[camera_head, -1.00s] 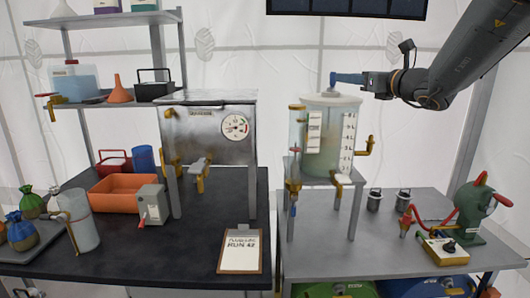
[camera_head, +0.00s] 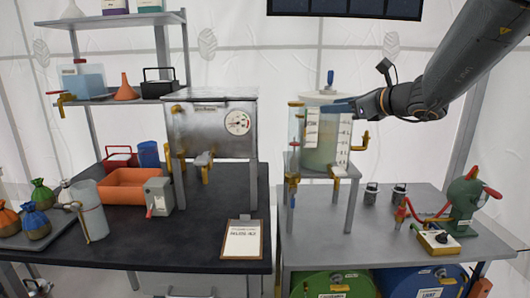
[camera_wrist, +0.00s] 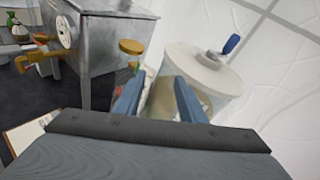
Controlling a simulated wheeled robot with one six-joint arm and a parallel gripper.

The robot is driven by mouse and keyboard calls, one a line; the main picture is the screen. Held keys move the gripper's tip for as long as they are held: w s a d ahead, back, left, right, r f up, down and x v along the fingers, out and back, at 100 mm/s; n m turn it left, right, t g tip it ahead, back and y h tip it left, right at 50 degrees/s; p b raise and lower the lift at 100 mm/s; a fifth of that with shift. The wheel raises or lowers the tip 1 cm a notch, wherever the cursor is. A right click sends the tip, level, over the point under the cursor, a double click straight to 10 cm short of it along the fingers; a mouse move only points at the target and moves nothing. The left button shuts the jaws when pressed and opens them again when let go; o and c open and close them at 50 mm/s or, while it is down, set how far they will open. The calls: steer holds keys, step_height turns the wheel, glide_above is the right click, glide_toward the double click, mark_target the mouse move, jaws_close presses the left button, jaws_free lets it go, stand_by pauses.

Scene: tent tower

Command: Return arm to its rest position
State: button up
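My gripper (camera_head: 335,106) hangs at the upper right in the head view, with its blue fingers in front of the upper part of the white-lidded tank (camera_head: 320,148). In the wrist view, the two blue fingers (camera_wrist: 158,98) are apart with nothing held between them. The tank (camera_wrist: 202,78) lies beyond them, its pale round lid in clear view. A blue handle (camera_head: 330,77) stands up on the lid; it also shows in the wrist view (camera_wrist: 231,44). The head view does not show clearly whether my fingers touch the tank.
A steel box with a dial (camera_head: 211,128) stands left of the tank on the dark table. A clipboard (camera_head: 242,240) lies at that table's front edge. A green hand-cranked device (camera_head: 463,211) and two small canisters stand on the grey table. Open space lies above the grey table's right side.

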steer(key=s+a+f+n+g, duration=0.3)
steer(key=s+f, duration=0.2)
steer(key=f, duration=0.2)
steer(key=s+a+f+n+g, duration=0.3)
steer(key=s+f+n, duration=0.1)
steer(key=f, duration=0.2)
steer(key=s+d+f+n+g+h, duration=0.2)
steer(key=s+f+n+g+h, duration=0.1)
steer(key=s+f+n, duration=0.6)
steer(key=s+d+f+n+g+h, duration=0.3)
steer(key=s+f+n+h, duration=0.2)
steer(key=s+f+n, duration=0.5)
steer(key=s+n, duration=0.1)
steer(key=s, duration=0.5)
steer(key=shift+s+g, duration=0.2)
steer(key=shift+g, duration=0.1)
steer(key=shift+f, duration=0.1)
steer(key=shift+c, duration=0.7)
steer(key=shift+d, duration=0.2)
